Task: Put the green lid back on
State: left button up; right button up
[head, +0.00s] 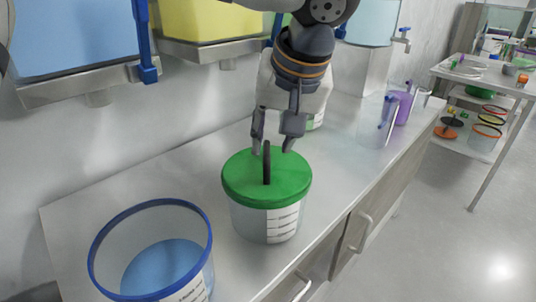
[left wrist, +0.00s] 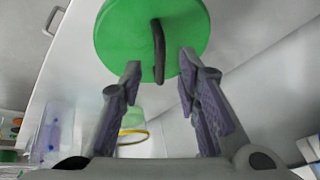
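The green lid (head: 250,183) sits on top of a translucent container (head: 268,222) with a white label, on the counter. It has a dark upright handle (head: 267,163) and looks level. In the left wrist view the lid (left wrist: 125,35) and its handle (left wrist: 158,50) show at the top, beyond the fingertips. My left gripper (head: 276,146) is above the lid, fingers pointing down and spread. In the left wrist view the open fingers (left wrist: 160,75) have a gap between them, with the handle near the gap at their tips. Contact with the handle cannot be told. My right gripper is not in view.
An open blue-rimmed container (head: 207,245) with blue contents stands at front left. Clear and purple jugs (head: 404,104) stand farther back right. Blue and yellow bins (head: 205,18) hang above the counter (head: 90,195). A shelved table (head: 488,80) stands at far right.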

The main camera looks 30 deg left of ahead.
pick_arm(q)
jog(key=v, duration=0.5)
dwell(0.6)
